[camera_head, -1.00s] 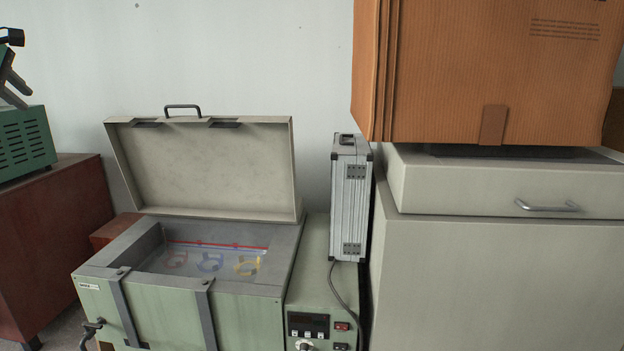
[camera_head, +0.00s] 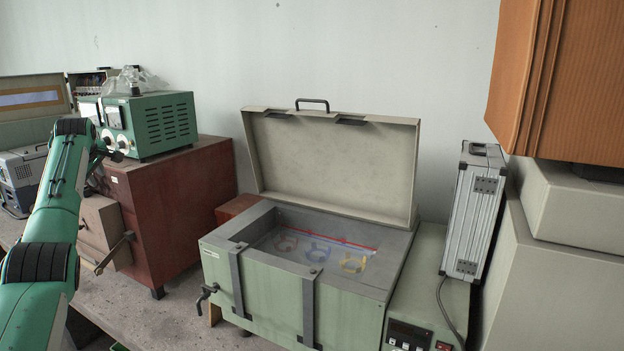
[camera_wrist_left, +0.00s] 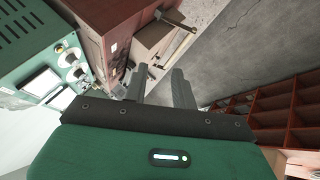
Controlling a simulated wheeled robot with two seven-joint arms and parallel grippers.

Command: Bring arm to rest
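My left arm (camera_head: 42,225), green with dark joint bands, comes up from the lower left in the head view. It stands in front of the left part of the bench, and its far end is beside the green instrument. In the left wrist view my left gripper (camera_wrist_left: 159,73) has its two grey fingers apart with nothing between them. Its fingers are in front of the red-brown cabinet and a grey floor area; I cannot tell the exact distance. In the head view the fingers are hard to make out. My right gripper is in no view.
The green instrument (camera_head: 165,125) stands on the red-brown cabinet (camera_head: 185,205) close to my arm. A box with a lever handle (camera_head: 105,225) sticks out there. The open-lidded green bath (camera_head: 260,300), a silver case (camera_head: 473,215) and an orange carton (camera_head: 560,80) stand further right.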

